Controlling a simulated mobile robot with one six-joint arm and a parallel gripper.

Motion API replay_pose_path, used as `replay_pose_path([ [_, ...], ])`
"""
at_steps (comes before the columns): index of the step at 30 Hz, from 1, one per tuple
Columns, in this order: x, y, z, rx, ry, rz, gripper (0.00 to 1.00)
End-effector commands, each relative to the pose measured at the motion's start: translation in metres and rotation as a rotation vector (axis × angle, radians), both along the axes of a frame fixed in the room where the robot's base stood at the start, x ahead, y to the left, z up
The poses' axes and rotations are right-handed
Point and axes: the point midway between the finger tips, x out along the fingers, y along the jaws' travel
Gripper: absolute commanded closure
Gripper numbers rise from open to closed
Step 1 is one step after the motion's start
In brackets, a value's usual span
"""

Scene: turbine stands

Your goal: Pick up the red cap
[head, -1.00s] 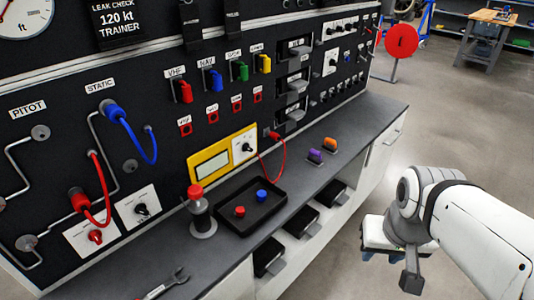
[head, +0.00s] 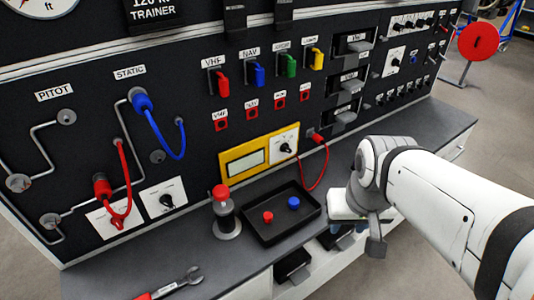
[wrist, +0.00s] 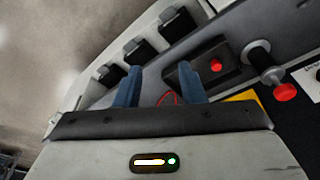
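A small red cap (head: 267,216) sits in a black tray (head: 262,239) on the bench, beside a blue cap (head: 293,202). In the wrist view the red cap (wrist: 216,64) lies just right of the right-hand finger. My gripper (wrist: 160,80) is open, its two blue fingers apart with nothing held between them. The blue cap is not clear in the wrist view.
A grey post with a red top (head: 221,193) stands just left of the tray. A yellow-framed meter (head: 245,159) and a red cable (head: 324,166) are behind it. A wrench (head: 180,282) lies at the front left. Open bins (head: 292,265) sit below the bench edge.

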Motion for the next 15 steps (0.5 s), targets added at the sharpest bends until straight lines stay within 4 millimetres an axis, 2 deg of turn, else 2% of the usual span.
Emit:
replay_pose_path([
  [5,0.0,0.0,0.0,0.0,-0.001,0.0,0.64],
  [9,0.003,0.001,-0.001,0.002,0.004,-0.007,0.54],
  [12,0.015,0.006,-0.003,0.011,0.018,-0.032,0.5],
  [15,0.038,0.027,-0.01,0.028,0.043,-0.082,0.5],
])
